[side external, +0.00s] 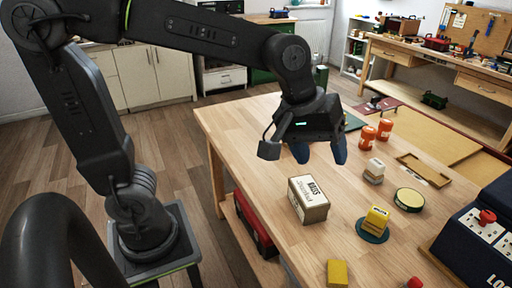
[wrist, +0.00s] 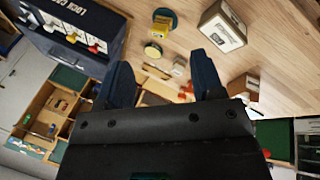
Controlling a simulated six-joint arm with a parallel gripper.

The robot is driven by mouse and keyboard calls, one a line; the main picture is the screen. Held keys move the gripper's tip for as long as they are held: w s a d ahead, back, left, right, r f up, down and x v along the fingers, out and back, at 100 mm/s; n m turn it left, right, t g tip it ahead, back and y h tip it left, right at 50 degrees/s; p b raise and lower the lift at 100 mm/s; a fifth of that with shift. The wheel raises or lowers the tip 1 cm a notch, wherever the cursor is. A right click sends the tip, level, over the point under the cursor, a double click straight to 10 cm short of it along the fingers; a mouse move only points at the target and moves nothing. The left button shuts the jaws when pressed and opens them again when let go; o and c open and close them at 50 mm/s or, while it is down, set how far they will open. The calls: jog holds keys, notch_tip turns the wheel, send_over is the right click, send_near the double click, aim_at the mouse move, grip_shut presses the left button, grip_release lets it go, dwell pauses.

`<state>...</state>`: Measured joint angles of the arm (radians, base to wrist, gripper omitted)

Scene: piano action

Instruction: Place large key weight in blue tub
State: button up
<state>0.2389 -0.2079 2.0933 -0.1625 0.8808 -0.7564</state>
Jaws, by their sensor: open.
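My gripper (side external: 320,154) hangs above the far left part of the workbench, its two blue fingers apart with nothing between them. The wrist view shows the same open fingers (wrist: 163,78) pointing over the bench. I cannot pick out a large key weight or a blue tub with certainty in either view. A small pale block with a grey base (side external: 374,171) stands on the bench, right of my gripper. A yellow block (side external: 376,218) sits on a round green base, and it also shows in the wrist view (wrist: 162,18).
A labelled carton (side external: 309,198) stands below my gripper in the side view. A round tin (side external: 409,199), orange containers (side external: 367,134), a shallow wooden tray (side external: 424,170) and a yellow block (side external: 337,273) are around. A navy control box (side external: 478,240) fills the right edge. The bench's left part is clear.

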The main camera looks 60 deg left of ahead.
jog(key=s+a+f+m+t+y, duration=0.1)
jog(key=s+a+f+m+y, duration=0.1)
jog(key=s+a+m, duration=0.4)
jog(key=s+a, duration=0.4)
jog(key=s, duration=0.1)
jog(key=shift+f+m+t, duration=0.2)
jog(key=shift+m+t, duration=0.1)
jog(key=shift+m, duration=0.1)
jog(key=shift+s, duration=0.1)
dwell(0.3)
